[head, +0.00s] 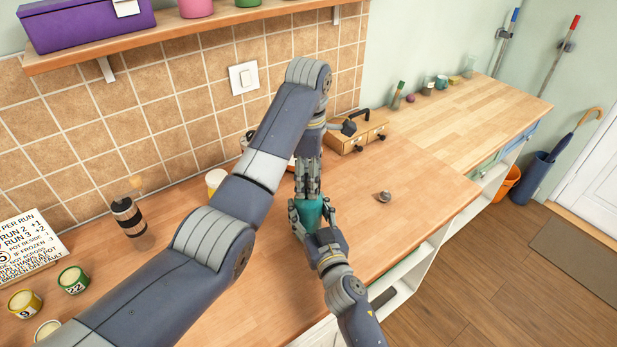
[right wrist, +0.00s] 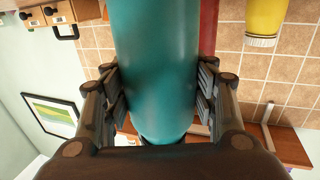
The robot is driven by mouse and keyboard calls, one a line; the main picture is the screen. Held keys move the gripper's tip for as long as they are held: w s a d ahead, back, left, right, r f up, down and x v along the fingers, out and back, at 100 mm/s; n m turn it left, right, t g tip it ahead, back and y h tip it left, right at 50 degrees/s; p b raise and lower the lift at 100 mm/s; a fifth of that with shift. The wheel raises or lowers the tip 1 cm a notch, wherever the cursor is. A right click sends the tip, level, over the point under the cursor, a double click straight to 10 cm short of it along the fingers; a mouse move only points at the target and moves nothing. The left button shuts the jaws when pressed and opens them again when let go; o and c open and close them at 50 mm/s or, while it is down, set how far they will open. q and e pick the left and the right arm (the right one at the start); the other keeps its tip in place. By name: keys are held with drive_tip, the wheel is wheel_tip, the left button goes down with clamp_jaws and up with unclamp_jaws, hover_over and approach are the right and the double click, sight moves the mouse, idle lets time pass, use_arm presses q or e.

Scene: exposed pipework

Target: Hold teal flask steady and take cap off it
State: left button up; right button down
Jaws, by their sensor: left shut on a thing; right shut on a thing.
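The teal flask (head: 308,212) stands on the wooden counter, near its front edge. My right gripper (head: 313,217) is shut on the flask's body from the front. In the right wrist view the flask (right wrist: 155,70) fills the space between its two finger pads (right wrist: 160,92), which press on both sides. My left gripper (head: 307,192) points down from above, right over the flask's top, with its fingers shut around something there. The cap is hidden by the left fingers, so I cannot see whether it is on the flask.
A small grey metal piece (head: 384,197) lies on the counter to the right. A wooden drawer box (head: 357,137) stands behind. A dark cup (head: 128,217), tins (head: 73,280) and a printed sign (head: 30,247) are at the left. The counter's right part is mostly clear.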

use_arm(q)
drive_tip(key=shift+w+r, duration=0.25)
drive_tip(key=shift+r, duration=0.6)
drive_tip(key=shift+s+a+r, duration=0.15)
drive_tip(key=shift+r, duration=0.15)
drive_tip(key=shift+s+r, duration=0.15)
drive_tip(key=shift+r, duration=0.75)
use_arm(e)
drive_tip(key=c, duration=0.6)
unclamp_jaws()
drive_tip(key=shift+o, duration=0.2)
drive_tip(key=shift+s, duration=0.1)
